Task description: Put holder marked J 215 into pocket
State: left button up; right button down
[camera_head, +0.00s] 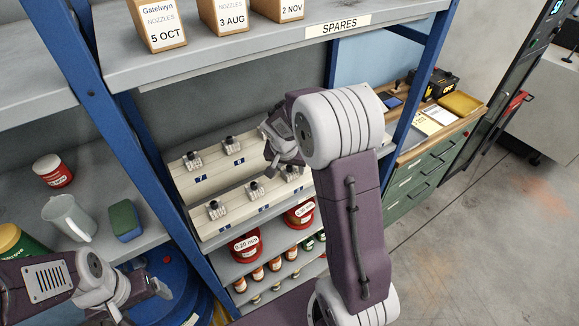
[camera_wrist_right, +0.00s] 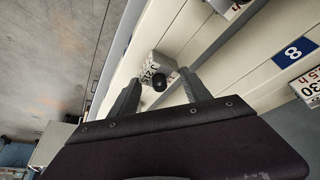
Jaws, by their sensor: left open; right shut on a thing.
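My right gripper (camera_wrist_right: 163,92) is shut on a small white holder (camera_wrist_right: 148,68) with a black knob. Dark lettering on its label is turned and partly hidden; it looks like "215". In the head view my right gripper (camera_head: 277,140) is at the right end of the upper step of a cream stepped rack (camera_head: 214,180), and my wrist hides most of the holder. I cannot tell whether the holder touches the rack. The pocket's opening is hidden. My left gripper (camera_head: 152,291) is open and empty at the lower left, away from the rack.
Other holders stand on the upper step (camera_head: 193,161) and lower step (camera_head: 215,210). A blue 8 plate (camera_wrist_right: 293,52) is on the rack. Red spools (camera_head: 245,246) and small jars sit below. The SPARES shelf (camera_head: 220,62) hangs above; a blue post (camera_head: 130,150) stands left.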

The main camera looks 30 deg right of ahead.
jog(key=shift+c, duration=2.1)
grip_release()
jog(key=shift+r, duration=0.1)
jog(key=v, duration=0.9)
jog(key=shift+b, duration=0.45)
jog(key=shift+a, duration=0.1)
